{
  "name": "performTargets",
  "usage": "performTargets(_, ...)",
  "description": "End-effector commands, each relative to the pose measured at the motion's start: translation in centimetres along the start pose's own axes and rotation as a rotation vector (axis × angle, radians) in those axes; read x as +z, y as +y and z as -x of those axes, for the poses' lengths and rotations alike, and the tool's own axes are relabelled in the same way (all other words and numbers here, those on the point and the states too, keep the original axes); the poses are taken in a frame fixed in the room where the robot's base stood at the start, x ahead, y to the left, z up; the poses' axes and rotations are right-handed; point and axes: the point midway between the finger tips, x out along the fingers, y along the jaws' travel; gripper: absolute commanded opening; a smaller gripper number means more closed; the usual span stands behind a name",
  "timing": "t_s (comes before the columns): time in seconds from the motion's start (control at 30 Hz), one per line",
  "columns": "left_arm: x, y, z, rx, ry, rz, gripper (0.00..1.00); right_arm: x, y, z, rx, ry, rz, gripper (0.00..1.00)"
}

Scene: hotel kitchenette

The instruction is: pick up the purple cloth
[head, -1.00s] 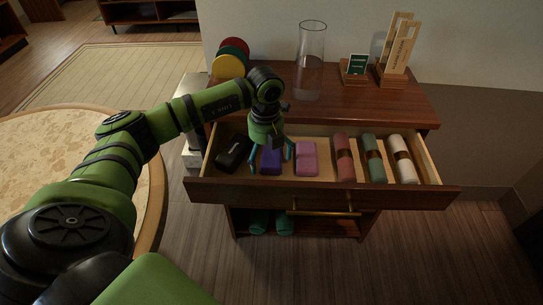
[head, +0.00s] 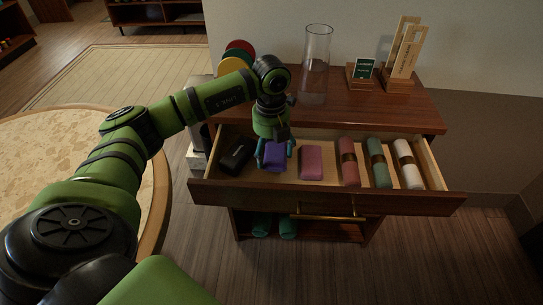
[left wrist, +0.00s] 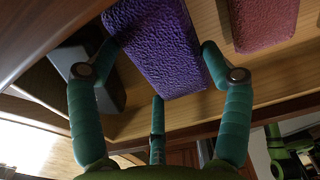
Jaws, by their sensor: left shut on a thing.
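The purple cloth (head: 275,157) is a folded block in the open drawer, between a black item and a pink cloth. In the left wrist view the purple cloth (left wrist: 158,48) sits tilted between the fingers. My left gripper (head: 274,158) comes down from above with its teal fingers on either side of the cloth. In the left wrist view my left gripper (left wrist: 158,60) is shut on the cloth's sides. The cloth looks slightly raised, but its underside is hidden in the head view. My right gripper is not in view.
The open drawer (head: 330,200) also holds the black item (head: 236,157), the pink cloth (head: 311,162) and rolled cloths, red (head: 348,170), green (head: 378,172) and white (head: 408,174). A glass vase (head: 315,65) and wooden stands (head: 398,75) are on the cabinet top.

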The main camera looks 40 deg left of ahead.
Motion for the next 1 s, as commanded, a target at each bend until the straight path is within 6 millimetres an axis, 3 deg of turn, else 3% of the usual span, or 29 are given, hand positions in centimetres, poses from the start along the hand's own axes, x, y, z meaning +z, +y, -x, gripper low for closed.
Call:
performTargets(0.03, 0.1, -0.1, 1.2, -0.004, -0.006, 0.0, 0.47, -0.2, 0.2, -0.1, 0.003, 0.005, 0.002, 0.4)
performTargets(0.5, -3.6, -8.9, 6.9, -0.003, -0.003, -0.004, 0.47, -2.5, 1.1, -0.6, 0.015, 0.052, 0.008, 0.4)
performTargets(0.7, -4.3, -10.5, 7.9, -0.001, -0.002, -0.001, 0.47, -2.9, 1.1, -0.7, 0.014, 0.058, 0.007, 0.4)
performTargets(1.0, -4.5, -10.8, 8.1, -0.001, -0.001, 0.0, 0.47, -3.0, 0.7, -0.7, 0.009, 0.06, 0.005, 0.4)
